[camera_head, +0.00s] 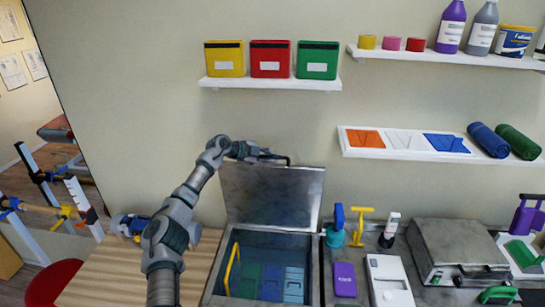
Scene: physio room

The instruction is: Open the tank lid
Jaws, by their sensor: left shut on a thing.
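The grey metal tank lid (272,196) stands raised at the back of the tank, leaning near the wall. The tank (318,272) below it is open. Blue and green packs (270,282) and a yellow handle (231,268) show inside it. My left arm reaches up from the bottom left. My left gripper (268,156) is at the lid's top edge, shut on the dark lid handle (287,159). The fingers are small and partly hard to make out. My right gripper is not in view.
A wooden table (118,277) lies left of the tank. Right of it, the counter holds a blue-green bottle (336,232), a purple box (344,279), a white device (388,278) and a closed grey case (455,248). Wall shelves (270,84) hang above the lid.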

